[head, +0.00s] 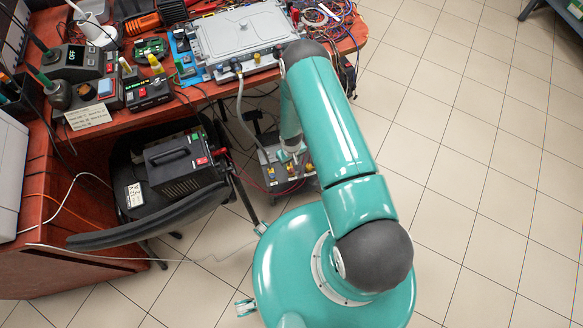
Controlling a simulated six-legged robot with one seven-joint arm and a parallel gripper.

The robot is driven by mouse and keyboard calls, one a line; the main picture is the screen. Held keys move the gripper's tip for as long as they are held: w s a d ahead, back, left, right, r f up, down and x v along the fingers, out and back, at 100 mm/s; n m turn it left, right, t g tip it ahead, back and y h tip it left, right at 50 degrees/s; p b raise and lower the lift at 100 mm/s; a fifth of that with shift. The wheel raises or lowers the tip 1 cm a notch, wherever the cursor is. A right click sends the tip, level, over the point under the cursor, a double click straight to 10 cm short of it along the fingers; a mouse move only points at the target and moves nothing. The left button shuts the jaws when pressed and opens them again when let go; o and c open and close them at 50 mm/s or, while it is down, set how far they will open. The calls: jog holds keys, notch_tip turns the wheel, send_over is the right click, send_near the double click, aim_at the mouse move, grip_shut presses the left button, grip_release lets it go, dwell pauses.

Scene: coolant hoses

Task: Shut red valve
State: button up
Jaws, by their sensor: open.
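My teal arm reaches up and then bends down at its dark elbow beside the table edge. My gripper (293,155) hangs at the lower end of the forearm, small and partly hidden, open, just over a grey unit (285,178) on the floor. The unit has small yellow-orange fittings (309,168) on top. A pale hose (243,108) runs down from a grey flat case (243,38) on the table towards this unit. I cannot clearly make out a red valve; the gripper and forearm hide part of the unit's top. I cannot tell whether the gripper touches anything.
The red-brown table (185,103) holds instruments and tangled wires (322,14). A black chair (150,222) bears a black power supply (185,165) with a red connector, left of the unit. Loose cables cross the floor. Tiled floor on the right is clear.

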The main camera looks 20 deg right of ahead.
aim_at(291, 170)
notch_tip(291, 170, down, 8)
jog(key=shift+r, duration=0.1)
dwell(0.4)
jog(key=c, duration=1)
